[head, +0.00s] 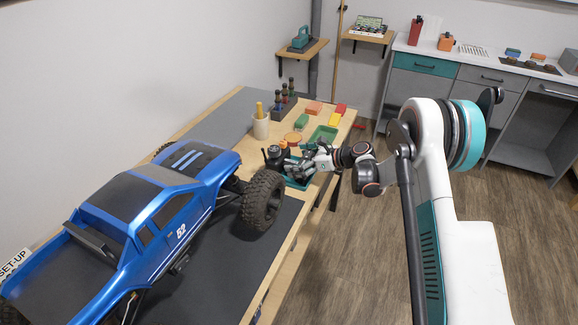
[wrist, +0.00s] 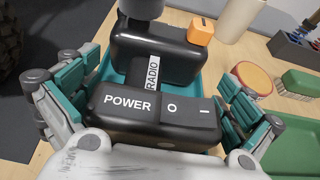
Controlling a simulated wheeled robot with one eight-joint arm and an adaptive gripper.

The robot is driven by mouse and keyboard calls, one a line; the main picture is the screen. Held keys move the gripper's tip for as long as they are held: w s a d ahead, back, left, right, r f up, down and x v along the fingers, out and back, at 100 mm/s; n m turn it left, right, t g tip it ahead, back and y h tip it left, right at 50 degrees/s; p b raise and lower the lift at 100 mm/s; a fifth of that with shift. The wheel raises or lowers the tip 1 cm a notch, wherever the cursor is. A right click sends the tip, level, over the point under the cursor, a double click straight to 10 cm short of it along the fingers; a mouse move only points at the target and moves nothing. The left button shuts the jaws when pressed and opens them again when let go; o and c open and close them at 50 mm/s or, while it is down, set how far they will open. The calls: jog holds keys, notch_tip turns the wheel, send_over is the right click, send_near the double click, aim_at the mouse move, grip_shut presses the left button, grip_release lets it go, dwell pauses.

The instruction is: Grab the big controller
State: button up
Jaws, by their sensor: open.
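The big controller is a black radio unit (wrist: 155,105) with the words "POWER" and "RADIO" on it and an orange block-shaped part (wrist: 201,31) at its top. It sits in a teal tray (wrist: 207,76). In the head view the black controller (head: 275,154) stands on the bench beside the truck's front wheel, partly hidden by my gripper. My gripper (head: 300,168) is over it. In the wrist view my gripper (wrist: 152,110) is open, with its teal-padded fingers on the left and right sides of the controller. I cannot tell whether the pads touch it.
A large blue truck (head: 150,215) fills the left of the workbench (head: 262,270), its wheel (head: 262,200) close to the controller. Behind stand a beige cup (head: 261,128), a green tray (head: 322,135) and several coloured blocks. Open floor lies right of the bench.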

jog(key=c, duration=1.1)
jog(key=shift+r, duration=0.2)
